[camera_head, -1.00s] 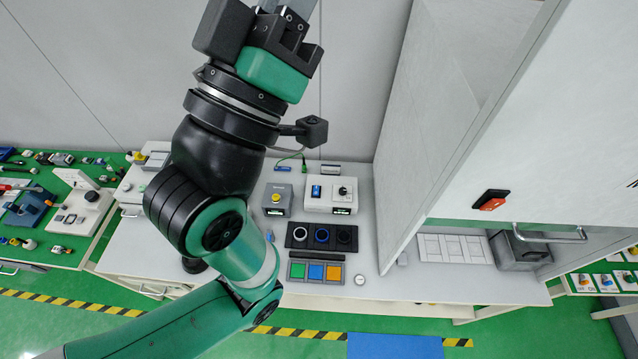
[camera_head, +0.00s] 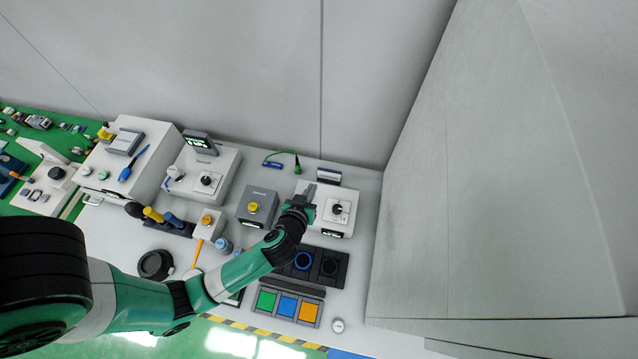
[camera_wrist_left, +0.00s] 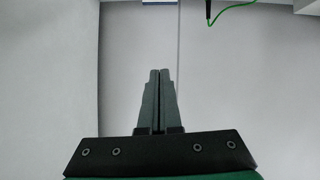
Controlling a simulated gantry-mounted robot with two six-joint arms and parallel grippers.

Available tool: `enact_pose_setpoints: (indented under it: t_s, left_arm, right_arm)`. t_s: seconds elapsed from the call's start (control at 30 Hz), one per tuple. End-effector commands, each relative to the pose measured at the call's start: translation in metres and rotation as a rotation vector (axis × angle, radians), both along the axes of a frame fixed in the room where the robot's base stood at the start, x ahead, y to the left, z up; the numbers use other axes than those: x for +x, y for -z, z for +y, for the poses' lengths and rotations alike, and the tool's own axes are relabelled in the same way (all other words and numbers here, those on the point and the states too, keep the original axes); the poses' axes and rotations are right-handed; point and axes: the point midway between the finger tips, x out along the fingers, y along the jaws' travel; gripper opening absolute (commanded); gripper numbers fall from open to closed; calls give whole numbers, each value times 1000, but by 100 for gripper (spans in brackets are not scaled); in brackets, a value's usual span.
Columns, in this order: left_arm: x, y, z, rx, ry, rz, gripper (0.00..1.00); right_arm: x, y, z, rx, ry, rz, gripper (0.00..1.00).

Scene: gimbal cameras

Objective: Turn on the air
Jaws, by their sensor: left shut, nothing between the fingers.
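A white control box (camera_head: 345,221) with a black rotary knob (camera_head: 337,208) stands at the back of the bench in the head view. My left gripper (camera_head: 308,192) is over the left part of this box and hides that side of it. Its fingers (camera_wrist_left: 159,74) are shut with nothing between them in the left wrist view. I cannot tell whether the fingertips touch the box. My right gripper is not in view. No label naming the air is readable.
A grey box with a yellow button (camera_head: 253,208) stands left of the white box. Green, blue and orange buttons (camera_head: 287,307) and a dark panel with round buttons (camera_head: 329,266) lie nearer. A large grey panel (camera_head: 470,200) blocks the right side. A green cable (camera_wrist_left: 232,6) lies behind.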

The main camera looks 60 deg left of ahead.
Motion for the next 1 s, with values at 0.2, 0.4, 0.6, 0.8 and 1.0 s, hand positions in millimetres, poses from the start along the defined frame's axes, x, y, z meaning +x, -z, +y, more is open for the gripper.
enact_pose_setpoints:
  t_s: [0.2, 0.4, 0.6, 0.8, 1.0]
  left_arm:
    - [-64, 72, 2, -6, -14, 148, 0]
    - [-67, 75, 3, -7, -16, 153, 0]
    - [-66, 75, 3, -7, -17, 152, 0]
    - [-59, 89, 11, -9, -21, 149, 0]
    - [-39, 110, 35, -9, -23, 149, 0]
  right_arm:
    - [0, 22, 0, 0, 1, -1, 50]
    - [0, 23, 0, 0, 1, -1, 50]
    - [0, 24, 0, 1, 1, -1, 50]
    - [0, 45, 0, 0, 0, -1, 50]
    - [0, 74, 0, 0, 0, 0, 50]
